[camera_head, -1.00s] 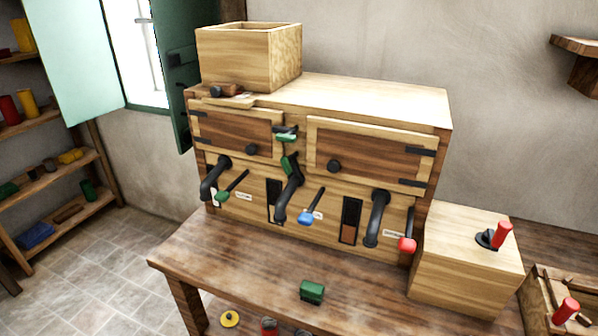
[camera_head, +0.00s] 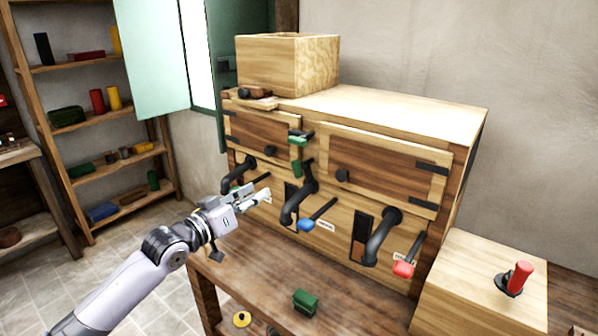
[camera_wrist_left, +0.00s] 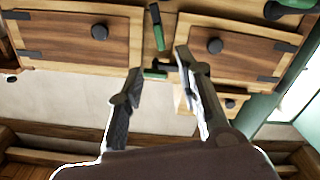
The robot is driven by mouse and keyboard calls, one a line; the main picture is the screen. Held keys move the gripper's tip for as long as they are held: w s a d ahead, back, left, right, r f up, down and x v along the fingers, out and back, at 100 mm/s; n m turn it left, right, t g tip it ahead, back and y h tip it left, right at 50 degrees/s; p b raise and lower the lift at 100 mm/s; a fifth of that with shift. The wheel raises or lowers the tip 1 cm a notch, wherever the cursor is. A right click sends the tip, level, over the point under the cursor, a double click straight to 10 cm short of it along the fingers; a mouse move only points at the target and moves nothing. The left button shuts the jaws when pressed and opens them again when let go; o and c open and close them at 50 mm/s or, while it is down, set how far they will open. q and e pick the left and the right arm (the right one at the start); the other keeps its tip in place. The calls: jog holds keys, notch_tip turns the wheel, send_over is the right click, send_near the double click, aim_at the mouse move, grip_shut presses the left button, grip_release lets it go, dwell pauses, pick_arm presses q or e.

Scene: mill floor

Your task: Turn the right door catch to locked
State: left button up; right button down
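The wooden cabinet (camera_head: 340,222) has a left door (camera_head: 262,138) and a right door (camera_head: 385,165), both closed, each with a black knob. Two green-handled catches sit between the doors: an upper one (camera_head: 299,138) with its handle lying roughly level, and a lower one (camera_head: 296,168) with its handle roughly upright. I cannot tell for certain which belongs to the right door. My left gripper (camera_head: 264,194) is open and empty in front of the cabinet, below and left of the catches. The upside-down left wrist view shows both catches (camera_wrist_left: 158,28) beyond the parted fingers (camera_wrist_left: 160,80). My right gripper is out of view.
Black curved handles (camera_head: 384,238) and levers with blue (camera_head: 306,225) and red (camera_head: 403,268) ends stick out below the doors. A green block (camera_head: 305,302) lies on the table (camera_head: 262,262). A wooden block with a red-handled lever (camera_head: 518,277) stands at the right.

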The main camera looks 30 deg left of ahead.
aim_at(294, 172)
pick_arm(q)
jog(key=w+p, duration=0.1)
jog(key=w, duration=0.4)
jog(key=w+d, duration=0.1)
jog(key=w, duration=0.4)
jog(key=w+p, duration=0.1)
jog(key=w, duration=0.5)
jog(key=shift+w+d+p, duration=0.1)
jog(key=shift+d+p, duration=0.1)
jog(key=shift+p, duration=0.15)
jog(key=shift+c, duration=0.4)
grip_shut()
